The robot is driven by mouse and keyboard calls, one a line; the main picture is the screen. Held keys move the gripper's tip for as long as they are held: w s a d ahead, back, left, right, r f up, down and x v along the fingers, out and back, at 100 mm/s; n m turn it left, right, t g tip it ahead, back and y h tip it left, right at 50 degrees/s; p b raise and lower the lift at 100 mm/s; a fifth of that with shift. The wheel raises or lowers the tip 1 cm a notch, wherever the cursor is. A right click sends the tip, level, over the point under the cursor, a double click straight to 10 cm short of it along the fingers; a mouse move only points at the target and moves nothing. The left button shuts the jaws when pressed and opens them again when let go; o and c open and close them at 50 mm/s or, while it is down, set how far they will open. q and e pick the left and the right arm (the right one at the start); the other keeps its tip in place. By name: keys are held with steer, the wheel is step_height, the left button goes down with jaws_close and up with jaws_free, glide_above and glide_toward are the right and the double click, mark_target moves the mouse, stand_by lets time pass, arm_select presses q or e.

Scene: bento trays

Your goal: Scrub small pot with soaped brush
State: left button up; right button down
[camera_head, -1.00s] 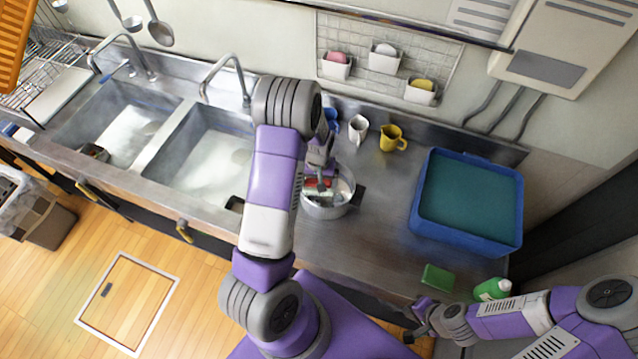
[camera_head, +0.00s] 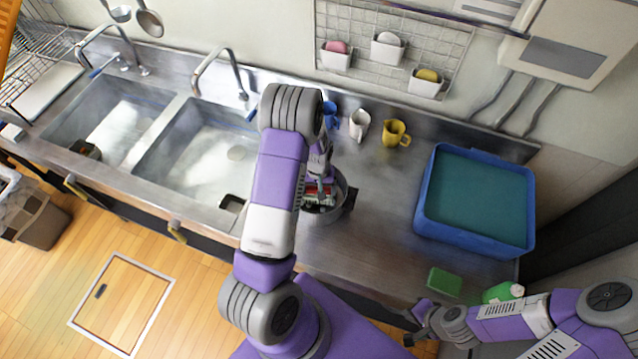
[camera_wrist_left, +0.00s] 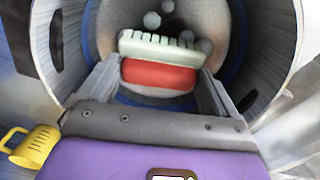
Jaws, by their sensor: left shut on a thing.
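The small metal pot (camera_head: 341,205) stands on the steel counter right of the sinks, partly hidden by my left arm. My left gripper (camera_head: 318,186) reaches down into it. In the left wrist view, my left gripper (camera_wrist_left: 157,85) is shut on the brush (camera_wrist_left: 160,74), which has a red body and pale bristles. The brush is inside the pot (camera_wrist_left: 264,40), with several greyish round bubbles beyond the bristles. Whether the bristles touch the wall cannot be told. My right gripper (camera_head: 411,325) is empty, its fingers apart, near the counter's front edge.
A blue tub (camera_head: 428,215) stands right of the pot. A green sponge (camera_head: 444,281) and green bottle (camera_head: 502,292) are near my right arm. Blue, white and yellow (camera_head: 396,134) mugs stand along the back. Two sinks (camera_head: 200,150) lie to the left.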

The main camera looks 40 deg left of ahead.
arm_select(q)
steer(key=shift+s+d+r, duration=0.3)
steer(key=shift+s+d, duration=0.05)
steer(key=shift+s, duration=0.15)
steer(key=shift+s+d+r, duration=0.25)
steer(key=shift+s+d, duration=0.05)
steer(key=shift+s, duration=0.15)
steer(key=shift+w+a+f, duration=0.25)
steer(key=shift+w+a, duration=0.1)
steer(key=shift+w, duration=0.1)
steer(key=shift+s+d+r, duration=0.15)
steer(key=shift+s, duration=0.1)
steer(key=shift+w+f, duration=0.15)
steer(key=shift+f, duration=0.35)
arm_select(e)
steer(key=shift+s+d+f, duration=0.15)
steer(key=shift+s+d, duration=0.25)
steer(key=shift+s, duration=0.25)
